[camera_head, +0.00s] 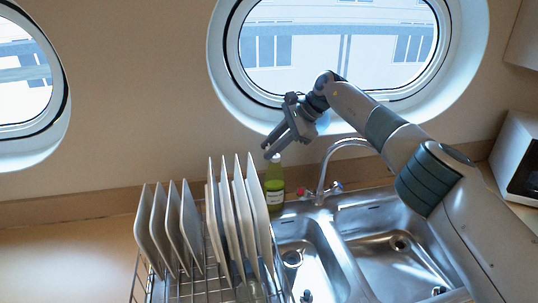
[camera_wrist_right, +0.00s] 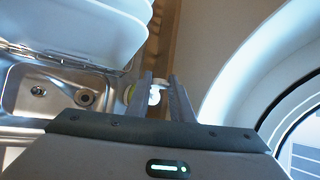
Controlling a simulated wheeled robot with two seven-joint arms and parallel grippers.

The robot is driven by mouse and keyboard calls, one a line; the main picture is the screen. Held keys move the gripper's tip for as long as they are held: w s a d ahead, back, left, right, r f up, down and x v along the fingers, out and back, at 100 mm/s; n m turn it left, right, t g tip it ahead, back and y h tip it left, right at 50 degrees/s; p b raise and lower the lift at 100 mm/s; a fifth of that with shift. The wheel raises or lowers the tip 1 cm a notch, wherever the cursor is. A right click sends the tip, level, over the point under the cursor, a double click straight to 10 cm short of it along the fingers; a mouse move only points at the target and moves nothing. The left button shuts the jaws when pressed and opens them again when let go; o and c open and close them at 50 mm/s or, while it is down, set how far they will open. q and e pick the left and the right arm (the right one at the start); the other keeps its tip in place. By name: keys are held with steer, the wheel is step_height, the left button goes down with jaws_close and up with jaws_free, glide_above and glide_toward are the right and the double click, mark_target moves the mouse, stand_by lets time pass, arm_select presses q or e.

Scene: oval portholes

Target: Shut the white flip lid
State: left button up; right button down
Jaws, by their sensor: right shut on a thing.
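A green bottle (camera_head: 274,187) with a pale label stands behind the sink, beside the dish rack. My right gripper (camera_head: 270,150) reaches down from the right, its fingertips at the top of the bottle, hiding most of the lid in the head view. In the right wrist view, the white flip lid (camera_wrist_right: 155,95) shows between the two fingers of my right gripper (camera_wrist_right: 160,82), which is shut on it. I cannot tell the lid's exact angle. My left gripper is in neither view.
A wire dish rack (camera_head: 187,291) with several upright white plates (camera_head: 243,215) stands left of the bottle. A curved faucet (camera_head: 325,172) rises to its right, behind the double steel sink (camera_head: 378,235). The counter at left (camera_head: 60,260) is clear.

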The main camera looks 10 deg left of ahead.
steer(key=shift+d+y, duration=0.15)
steer(key=shift+y, duration=0.25)
steer(key=c, duration=1.5)
jaws_free()
steer(key=shift+w, duration=0.1)
steer(key=shift+c, duration=0.2)
steer(key=w+p+v, duration=0.1)
steer(key=p+v, duration=0.2)
steer(key=v, duration=1.4)
steer(key=shift+s+d, duration=0.15)
steer(key=shift+s, duration=0.2)
steer(key=shift+r, duration=0.1)
